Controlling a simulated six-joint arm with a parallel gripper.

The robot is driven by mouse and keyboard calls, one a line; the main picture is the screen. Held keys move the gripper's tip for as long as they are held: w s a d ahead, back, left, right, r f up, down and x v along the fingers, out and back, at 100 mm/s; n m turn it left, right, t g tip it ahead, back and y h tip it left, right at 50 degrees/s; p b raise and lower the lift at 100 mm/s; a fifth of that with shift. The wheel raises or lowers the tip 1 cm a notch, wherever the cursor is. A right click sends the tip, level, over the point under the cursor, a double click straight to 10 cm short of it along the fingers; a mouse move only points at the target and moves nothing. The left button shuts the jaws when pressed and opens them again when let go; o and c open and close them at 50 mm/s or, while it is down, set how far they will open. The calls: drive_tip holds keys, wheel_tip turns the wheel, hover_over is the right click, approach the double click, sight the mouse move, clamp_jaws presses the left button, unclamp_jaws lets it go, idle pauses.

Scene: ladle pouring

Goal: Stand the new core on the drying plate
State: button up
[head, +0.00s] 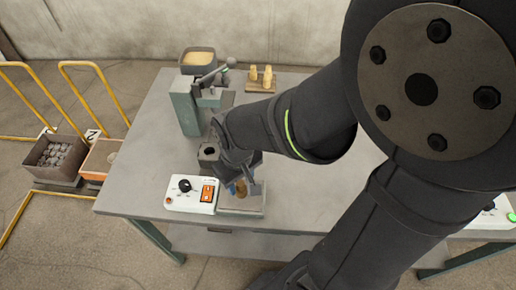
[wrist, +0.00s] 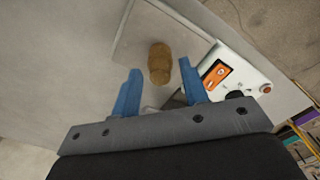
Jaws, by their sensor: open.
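The brown core (wrist: 160,63) is on the grey drying plate (wrist: 135,38) in the wrist view. The core (head: 241,188) also shows small near the back of the plate (head: 241,206) at the table's front in the head view. My gripper (wrist: 159,66) is open, with its blue fingers on either side of the core and gaps visible at both sides. In the head view my gripper (head: 243,187) is over the plate, partly hidden by my wrist. I cannot tell whether the core's base rests flat.
A white control box (head: 192,194) with a black knob and orange switch stands left of the plate. Further back are a green machine (head: 187,107), a sand hopper (head: 198,57) and a wooden stand (head: 260,86) with tan cores.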

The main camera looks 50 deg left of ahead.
sight(241, 183)
wheel_tip(241, 183, up, 12)
idle(0.5)
wheel_tip(241, 183, down, 12)
drive_tip(key=shift+f, duration=0.15)
drive_tip(key=shift+a+r, duration=0.1)
drive_tip(key=shift+r, duration=0.7)
